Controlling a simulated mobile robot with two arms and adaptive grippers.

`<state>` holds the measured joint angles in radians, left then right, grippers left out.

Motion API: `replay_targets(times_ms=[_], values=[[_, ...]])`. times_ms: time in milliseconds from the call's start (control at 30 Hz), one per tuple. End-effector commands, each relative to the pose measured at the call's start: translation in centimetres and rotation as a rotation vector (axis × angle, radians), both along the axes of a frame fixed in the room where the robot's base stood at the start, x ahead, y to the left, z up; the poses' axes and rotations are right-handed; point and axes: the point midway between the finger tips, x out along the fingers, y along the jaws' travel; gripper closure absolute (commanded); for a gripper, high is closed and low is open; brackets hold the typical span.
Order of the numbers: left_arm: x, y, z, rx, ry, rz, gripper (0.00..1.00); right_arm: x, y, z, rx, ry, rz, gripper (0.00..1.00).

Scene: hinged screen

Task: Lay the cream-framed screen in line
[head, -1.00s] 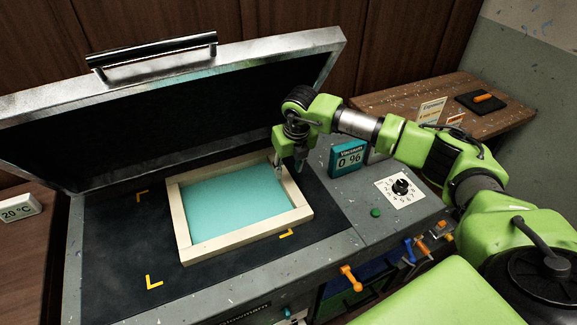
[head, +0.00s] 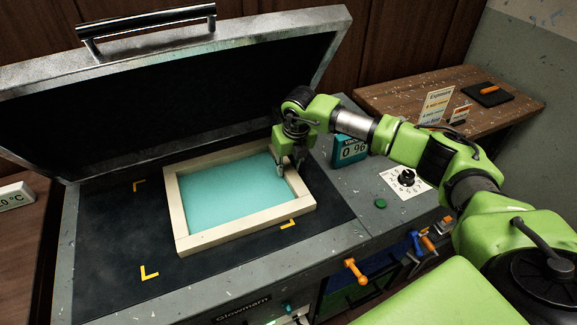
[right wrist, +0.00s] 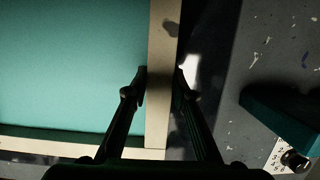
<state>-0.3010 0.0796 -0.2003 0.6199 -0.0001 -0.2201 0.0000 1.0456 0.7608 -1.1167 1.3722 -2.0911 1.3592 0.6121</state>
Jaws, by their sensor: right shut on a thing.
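The cream-framed screen (head: 213,238) with its turquoise mesh (head: 225,193) lies on the black bed (head: 110,240) of the open unit. It sits right of the two left yellow corner marks (head: 149,273), and its right side reaches beyond the yellow mark (head: 288,224) at its near edge. My left gripper is out of view.
The raised lid (head: 170,100) stands behind the bed. A teal vacuum display (head: 349,150), a dial (head: 407,177) and a green button (head: 380,203) are on the panel at right. Orange and blue handles (head: 355,271) line the front. Bare bed lies left of the screen.

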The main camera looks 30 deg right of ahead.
Motion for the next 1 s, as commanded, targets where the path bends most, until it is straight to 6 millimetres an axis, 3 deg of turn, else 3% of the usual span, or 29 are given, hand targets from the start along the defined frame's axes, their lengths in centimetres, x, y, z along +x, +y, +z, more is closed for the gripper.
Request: replay_targets(times_ms=[1000], values=[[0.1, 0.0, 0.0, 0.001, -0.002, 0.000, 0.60, 0.0, 2.0, 0.0, 0.000, -0.001, 0.005, 0.93]])
